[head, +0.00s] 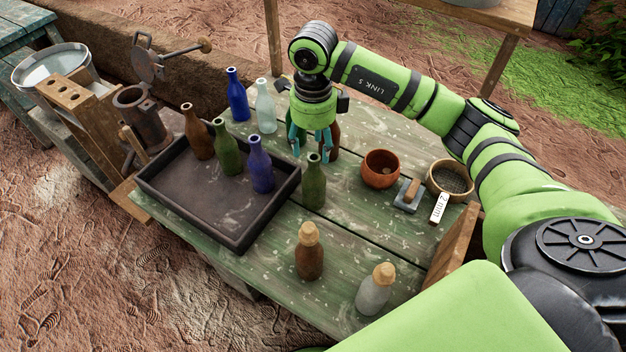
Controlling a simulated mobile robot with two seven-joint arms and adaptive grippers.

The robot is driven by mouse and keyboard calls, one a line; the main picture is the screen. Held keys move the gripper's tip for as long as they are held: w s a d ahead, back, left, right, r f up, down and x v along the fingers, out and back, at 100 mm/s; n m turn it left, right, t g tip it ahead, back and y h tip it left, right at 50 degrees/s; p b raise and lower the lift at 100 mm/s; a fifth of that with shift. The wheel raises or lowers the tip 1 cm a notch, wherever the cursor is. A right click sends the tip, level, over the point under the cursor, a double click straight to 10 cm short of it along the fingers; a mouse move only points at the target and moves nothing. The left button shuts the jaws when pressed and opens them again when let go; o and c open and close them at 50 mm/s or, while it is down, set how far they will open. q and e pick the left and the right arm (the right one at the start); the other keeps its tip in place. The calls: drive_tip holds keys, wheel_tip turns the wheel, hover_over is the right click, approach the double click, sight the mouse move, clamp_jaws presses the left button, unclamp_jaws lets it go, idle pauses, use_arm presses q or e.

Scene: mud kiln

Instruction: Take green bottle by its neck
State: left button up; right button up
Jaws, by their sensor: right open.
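A green bottle (314,185) stands upright on the green wooden table, just right of the dark tray. A second green bottle (227,150) stands in the tray between a brown and a blue bottle. My right gripper (312,150) points down with its teal fingers apart, at the neck of the green bottle on the table. The fingers overlap the bottle's top in this view, so I cannot tell whether they touch it or are behind it. The gripper looks empty. My left gripper is out of view.
A brown bottle (334,142) stands close behind the right gripper, partly hidden. The dark tray (205,218) holds several bottles. Blue (237,98) and clear (265,108) bottles stand behind it. Corked bottles (309,255) stand in front; an orange bowl (380,172) is at right.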

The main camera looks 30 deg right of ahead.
sight(314, 157)
drive_tip(key=shift+s+f+p, duration=0.15)
drive_tip(key=shift+f+p, duration=0.55)
drive_tip(key=shift+f, duration=0.1)
drive_tip(key=shift+d+f+p, duration=0.15)
drive_tip(key=shift+f+p, duration=0.4)
drive_tip(key=shift+f, duration=0.1)
drive_tip(key=f, duration=0.2)
drive_tip(key=f+p, duration=0.1)
drive_tip(key=shift+w+f, duration=0.15)
drive_tip(key=shift+w, duration=0.15)
drive_tip(key=shift+f, duration=0.15)
drive_tip(key=shift+d, duration=0.1)
clamp_jaws()
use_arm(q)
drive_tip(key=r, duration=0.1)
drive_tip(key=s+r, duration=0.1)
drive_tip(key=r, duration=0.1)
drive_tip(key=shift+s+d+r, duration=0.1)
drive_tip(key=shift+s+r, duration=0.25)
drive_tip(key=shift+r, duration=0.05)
